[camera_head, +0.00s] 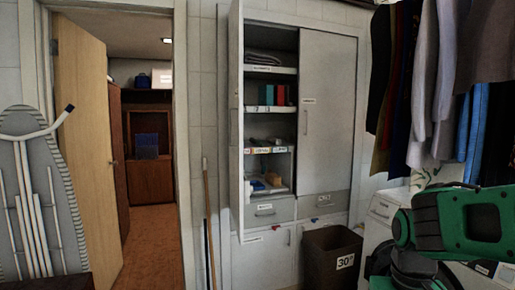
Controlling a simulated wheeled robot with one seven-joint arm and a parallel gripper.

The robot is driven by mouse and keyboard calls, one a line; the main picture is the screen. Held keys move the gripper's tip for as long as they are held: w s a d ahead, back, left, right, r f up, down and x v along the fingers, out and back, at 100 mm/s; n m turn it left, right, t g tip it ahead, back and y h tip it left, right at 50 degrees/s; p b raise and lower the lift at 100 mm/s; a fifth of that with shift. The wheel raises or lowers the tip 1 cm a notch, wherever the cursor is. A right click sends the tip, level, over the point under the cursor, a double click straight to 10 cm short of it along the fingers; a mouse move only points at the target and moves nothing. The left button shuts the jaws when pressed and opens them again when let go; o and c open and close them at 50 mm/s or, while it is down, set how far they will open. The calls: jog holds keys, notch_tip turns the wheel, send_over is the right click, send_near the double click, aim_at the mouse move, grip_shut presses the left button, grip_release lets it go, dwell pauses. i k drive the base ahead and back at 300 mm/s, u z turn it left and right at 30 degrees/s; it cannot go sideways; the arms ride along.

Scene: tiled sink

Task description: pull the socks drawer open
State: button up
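The tall grey cabinet (327,110) stands against the back wall. Below its shelves is a left drawer (284,211) with a small white label and a handle, and beside it a right drawer (336,199), also labelled. Both look shut. The labels are too small to read, so I cannot tell which is the socks drawer. My green and black arm shows at the lower right, well in front of the cabinet. My gripper itself is not visible.
The cabinet's left door (237,100) stands open. A dark bin (325,266) stands before the lower right. Clothes (440,80) hang at upper right above a white appliance (383,209). A broom handle (208,215), open doorway and ironing board (42,165) are left.

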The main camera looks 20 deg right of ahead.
aim_at(262, 214)
jog(key=k, duration=0.9)
jog(key=z, duration=0.45)
jog(key=i, duration=0.7)
jog(key=z, duration=0.8)
jog(key=i, duration=1.4)
jog(key=u, duration=0.7)
jog(key=i, duration=0.9)
jog(key=u, duration=0.55)
